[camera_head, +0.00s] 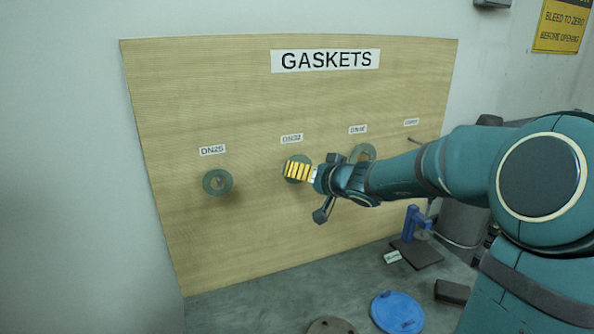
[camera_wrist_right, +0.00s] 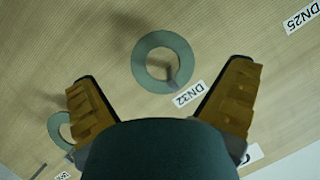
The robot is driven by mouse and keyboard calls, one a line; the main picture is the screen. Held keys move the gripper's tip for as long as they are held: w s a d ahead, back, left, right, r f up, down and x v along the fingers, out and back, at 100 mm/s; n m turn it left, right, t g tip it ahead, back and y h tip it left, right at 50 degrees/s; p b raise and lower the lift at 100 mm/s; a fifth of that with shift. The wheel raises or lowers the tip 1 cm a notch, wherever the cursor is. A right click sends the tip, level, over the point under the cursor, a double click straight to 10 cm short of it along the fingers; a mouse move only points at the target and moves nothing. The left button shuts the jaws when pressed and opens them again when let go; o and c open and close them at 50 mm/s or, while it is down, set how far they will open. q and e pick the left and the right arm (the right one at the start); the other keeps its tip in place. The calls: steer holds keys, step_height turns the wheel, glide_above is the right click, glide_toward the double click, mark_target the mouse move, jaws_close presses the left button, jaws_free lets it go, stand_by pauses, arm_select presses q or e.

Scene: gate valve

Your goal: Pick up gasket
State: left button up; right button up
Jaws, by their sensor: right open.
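Green ring gaskets hang on pegs on a wooden board. The DN32 gasket (camera_wrist_right: 140,62) hangs on its peg just ahead of my right gripper (camera_wrist_right: 162,76) in the wrist view, centred between the two yellow fingers. The fingers are spread wide and empty, apart from the ring. In the head view my right gripper (camera_head: 299,170) covers much of this gasket (camera_head: 291,158). The DN25 gasket (camera_head: 208,183) hangs to the left. Another gasket (camera_head: 364,149) hangs to the right, partly behind my right arm. My left gripper is not in view.
Below are a blue disc (camera_head: 398,312), a blue stand (camera_head: 412,222) and a dark block (camera_head: 452,291) on the grey surface.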

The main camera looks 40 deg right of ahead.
steer(key=shift+p+x, duration=0.8)
steer(key=shift+x, duration=2.35)
steer(key=c, duration=0.9)
